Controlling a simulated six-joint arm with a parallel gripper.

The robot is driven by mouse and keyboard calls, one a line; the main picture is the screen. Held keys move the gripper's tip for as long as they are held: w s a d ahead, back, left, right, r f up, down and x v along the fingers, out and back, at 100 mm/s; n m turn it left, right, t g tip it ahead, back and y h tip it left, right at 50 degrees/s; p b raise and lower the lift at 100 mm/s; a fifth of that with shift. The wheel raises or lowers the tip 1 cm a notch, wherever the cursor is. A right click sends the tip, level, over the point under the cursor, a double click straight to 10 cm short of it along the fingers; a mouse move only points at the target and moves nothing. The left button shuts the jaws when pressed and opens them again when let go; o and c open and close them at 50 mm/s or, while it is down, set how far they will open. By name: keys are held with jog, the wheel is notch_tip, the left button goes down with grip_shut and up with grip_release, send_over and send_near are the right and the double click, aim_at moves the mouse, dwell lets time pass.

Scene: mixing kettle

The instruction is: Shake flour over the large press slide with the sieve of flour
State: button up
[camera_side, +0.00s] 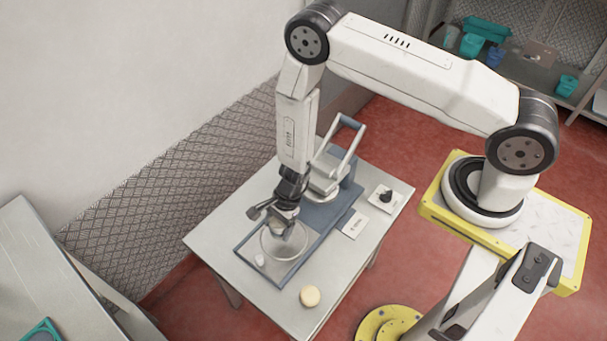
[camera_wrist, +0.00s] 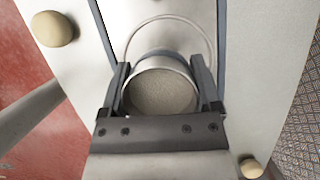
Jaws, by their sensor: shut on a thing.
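My gripper (camera_wrist: 162,76) is shut on the sieve of flour (camera_wrist: 160,90), a round metal cup with a grey, grainy surface showing inside. The fingers lie on either side of it. In the side view my gripper (camera_side: 286,216) points down and is over the slide end of the press, with the sieve only partly visible. The large press slide seems to be the flat, clear round plate (camera_side: 273,254) within the blue rails; its rim also shows beyond the sieve in the wrist view (camera_wrist: 207,33). I cannot tell whether flour lies on it.
The blue press (camera_side: 325,212) with its raised handle stands behind on the grey table (camera_side: 215,238). A pale dough-like ball (camera_side: 310,296) lies near the front edge. A dark knobbed item (camera_side: 386,195) and a white card (camera_side: 355,224) are at right.

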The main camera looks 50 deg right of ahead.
jog(key=shift+w+d, duration=0.2)
jog(key=shift+d, duration=0.5)
jog(key=shift+w+d, duration=0.15)
jog(key=shift+d, duration=0.5)
jog(key=shift+a, duration=0.1)
jog(key=shift+s+a, duration=0.2)
jog(key=shift+a, duration=0.45)
jog(key=shift+s+a, duration=0.15)
jog(key=shift+a, duration=0.45)
jog(key=shift+w+d, duration=0.2)
jog(key=shift+d, duration=0.5)
jog(key=shift+w+d, duration=0.15)
jog(key=shift+d, duration=0.5)
